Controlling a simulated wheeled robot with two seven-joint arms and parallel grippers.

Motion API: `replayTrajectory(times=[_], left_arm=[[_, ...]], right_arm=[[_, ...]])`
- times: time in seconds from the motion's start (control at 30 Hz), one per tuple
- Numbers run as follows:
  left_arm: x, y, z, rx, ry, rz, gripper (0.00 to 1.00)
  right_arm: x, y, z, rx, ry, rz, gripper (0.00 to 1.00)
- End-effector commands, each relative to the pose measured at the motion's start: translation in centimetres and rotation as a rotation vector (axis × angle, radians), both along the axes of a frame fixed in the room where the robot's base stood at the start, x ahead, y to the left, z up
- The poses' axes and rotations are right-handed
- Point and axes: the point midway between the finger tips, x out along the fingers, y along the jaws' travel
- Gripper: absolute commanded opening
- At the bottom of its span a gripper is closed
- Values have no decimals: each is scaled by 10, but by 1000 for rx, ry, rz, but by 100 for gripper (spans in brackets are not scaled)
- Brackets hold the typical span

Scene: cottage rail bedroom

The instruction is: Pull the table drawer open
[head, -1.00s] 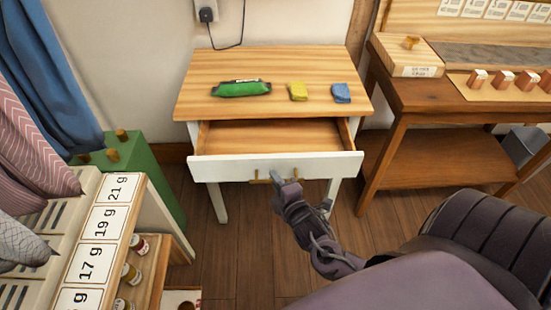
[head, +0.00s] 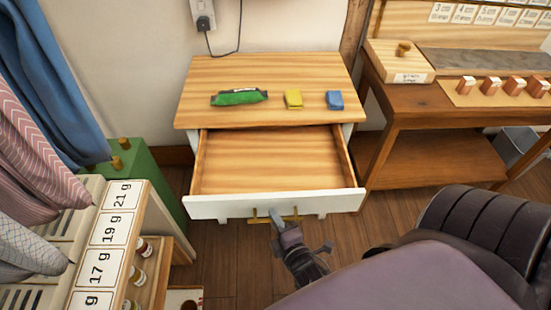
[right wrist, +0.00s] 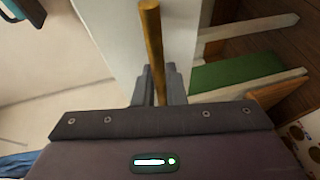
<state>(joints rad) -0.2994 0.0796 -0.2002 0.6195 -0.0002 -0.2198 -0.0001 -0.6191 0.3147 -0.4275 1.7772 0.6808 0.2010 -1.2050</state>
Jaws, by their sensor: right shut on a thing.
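The table (head: 330,72) has a light wood top and a white-fronted drawer (head: 230,207) that stands far out, its bare wooden inside showing and empty. A brass bar handle (head: 292,218) is on the drawer front. My right gripper (head: 278,217) is at the handle's middle and is shut on it. In the right wrist view the brass handle (right wrist: 151,45) runs down between the two fingers of the gripper (right wrist: 159,88). My left gripper is in neither view.
A green packet (head: 240,97), a yellow block (head: 293,99) and a blue block (head: 334,100) lie on the tabletop. A brown workbench (head: 430,98) stands at the right. A rack with weight labels (head: 105,240) and a green box (head: 140,165) stand at the left.

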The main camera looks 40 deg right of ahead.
Motion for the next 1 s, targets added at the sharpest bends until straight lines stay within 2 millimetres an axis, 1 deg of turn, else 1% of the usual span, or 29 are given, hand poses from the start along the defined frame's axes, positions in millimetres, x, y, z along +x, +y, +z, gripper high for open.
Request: replayTrajectory(times=[0.03,0.07,0.2,0.43,0.53,0.67,0.8,0.9,1.0], left_arm=[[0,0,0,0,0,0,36],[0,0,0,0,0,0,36],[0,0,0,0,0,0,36],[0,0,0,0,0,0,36],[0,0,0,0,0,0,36],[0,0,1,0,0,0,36],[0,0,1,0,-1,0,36],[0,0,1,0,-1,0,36],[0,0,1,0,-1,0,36]], right_arm=[[0,0,-1,0,2,1,0],[0,0,-1,0,2,1,14],[0,0,0,0,2,0,32],[0,0,0,0,1,0,32],[-4,1,0,1,3,1,32],[-22,3,3,2,6,1,32],[-46,7,7,2,6,1,32],[-61,9,10,2,5,1,32],[-71,11,12,2,4,0,32]])
